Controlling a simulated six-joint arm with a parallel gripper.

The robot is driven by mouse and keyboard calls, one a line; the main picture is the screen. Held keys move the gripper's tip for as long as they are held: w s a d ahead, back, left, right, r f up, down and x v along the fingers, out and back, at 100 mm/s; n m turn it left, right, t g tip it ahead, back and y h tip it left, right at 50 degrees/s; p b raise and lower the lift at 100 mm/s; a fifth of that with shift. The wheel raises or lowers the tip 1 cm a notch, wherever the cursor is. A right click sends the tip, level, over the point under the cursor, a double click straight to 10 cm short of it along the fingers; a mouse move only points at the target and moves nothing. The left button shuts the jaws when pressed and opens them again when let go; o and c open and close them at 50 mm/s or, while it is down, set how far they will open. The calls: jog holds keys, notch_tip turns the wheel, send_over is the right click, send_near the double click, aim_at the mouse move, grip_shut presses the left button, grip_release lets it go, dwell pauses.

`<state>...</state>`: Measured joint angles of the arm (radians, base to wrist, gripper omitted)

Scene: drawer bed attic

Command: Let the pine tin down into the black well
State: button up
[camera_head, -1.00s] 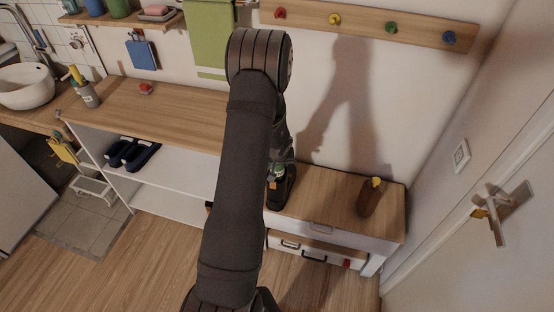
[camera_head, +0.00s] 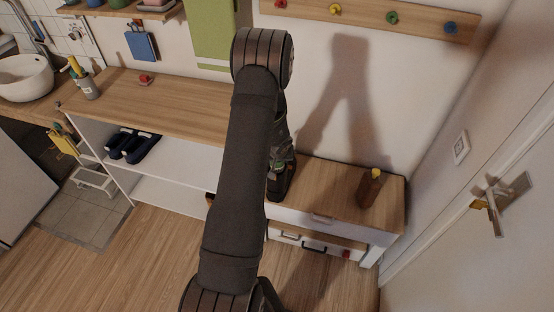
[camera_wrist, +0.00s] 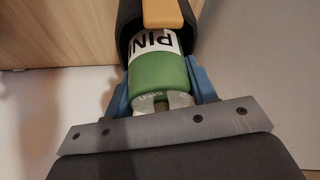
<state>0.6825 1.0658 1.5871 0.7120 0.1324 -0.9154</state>
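The pine tin (camera_wrist: 160,77) is a green cylinder with a white band lettered "PINE". In the wrist view it lies between the blue fingers of my gripper (camera_wrist: 163,92), which touch both its sides. Its far, labelled end sits at the mouth of the black well (camera_wrist: 127,22), which has a tan strip on its rim. How deep the tin sits inside is hard to tell. In the head view the black well (camera_head: 281,186) stands on the wooden bench top, and my arm hides most of the gripper and tin.
A brown bottle-like object (camera_head: 369,188) with a yellow top stands to the right on the bench top (camera_head: 335,187). A wall rail (camera_head: 365,20) with coloured knobs runs behind. Dark shoes (camera_head: 132,145) lie on the white shelf to the left. A door with a handle (camera_head: 492,203) is at right.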

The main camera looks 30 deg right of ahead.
jog(key=o, duration=0.4)
jog(key=shift+s+a+f, duration=0.1)
jog(key=shift+s+f, duration=0.05)
jog(key=shift+f, duration=0.2)
jog(key=shift+o, duration=0.2)
jog(key=v, duration=1.8)
jog(key=shift+w, duration=0.3)
jog(key=shift+d, duration=0.25)
jog(key=x, duration=1.7)
jog(key=shift+a, duration=0.1)
jog(key=shift+s+r, duration=0.1)
jog(key=shift+f, duration=0.4)
jog(key=shift+r, duration=0.3)
notch_tip(320, 180, up, 9)
jog(key=shift+r, duration=0.15)
dwell(1.1)
